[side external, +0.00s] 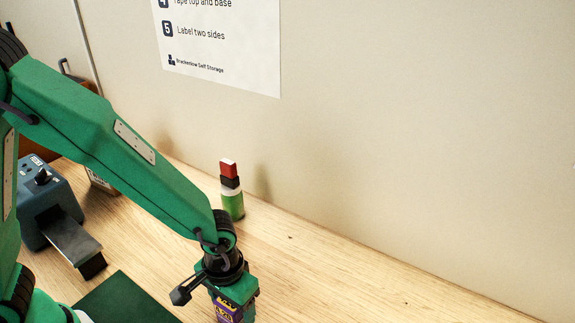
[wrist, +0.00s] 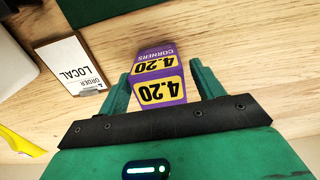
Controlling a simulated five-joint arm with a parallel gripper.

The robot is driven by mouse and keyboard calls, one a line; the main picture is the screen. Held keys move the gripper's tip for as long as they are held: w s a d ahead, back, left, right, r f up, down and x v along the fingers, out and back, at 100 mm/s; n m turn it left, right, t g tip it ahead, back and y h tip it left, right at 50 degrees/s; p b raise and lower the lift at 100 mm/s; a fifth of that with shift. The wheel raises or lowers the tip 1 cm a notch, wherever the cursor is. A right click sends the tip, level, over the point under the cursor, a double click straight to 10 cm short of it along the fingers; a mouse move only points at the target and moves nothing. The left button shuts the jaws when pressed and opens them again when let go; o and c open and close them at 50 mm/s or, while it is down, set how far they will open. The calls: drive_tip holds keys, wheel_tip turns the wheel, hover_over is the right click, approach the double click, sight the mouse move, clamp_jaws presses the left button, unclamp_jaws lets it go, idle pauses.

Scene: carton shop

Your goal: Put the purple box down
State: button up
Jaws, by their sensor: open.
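The purple box (wrist: 160,75) shows in the wrist view between the two fingers of my gripper (wrist: 160,70). It has yellow labels reading "4.20" and the word "CORNERS". The green fingers stand apart on either side of it, with a narrow gap visible on each side. In the side view a small part of the purple box (side external: 228,311) shows at my gripper (side external: 232,308), at the bottom edge. The lower part of the box is cut off there, so I cannot tell how its base meets the table.
A white "LOCAL ORDER" card (wrist: 72,66) lies left of the box in the wrist view, with a yellow item (wrist: 20,142) nearer. A dark green mat (side external: 125,301) lies left of my gripper. A blue device (side external: 45,200) and a green, red-topped stack (side external: 231,192) stand behind. Table at right is clear.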

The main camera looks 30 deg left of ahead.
wheel_tip(320, 180, up, 12)
idle(0.7)
idle(0.4)
drive_tip(key=s+a+r+t, duration=0.2)
drive_tip(key=a+r, duration=0.3)
drive_tip(key=a, duration=0.5)
drive_tip(key=s+a+r+t, duration=0.2)
drive_tip(key=a+r, duration=0.3)
drive_tip(key=a, duration=0.5)
drive_tip(key=shift+s+r+t, duration=0.25)
drive_tip(key=shift+r+t, duration=0.1)
drive_tip(key=shift+t, duration=0.45)
drive_tip(key=shift+o, duration=0.4)
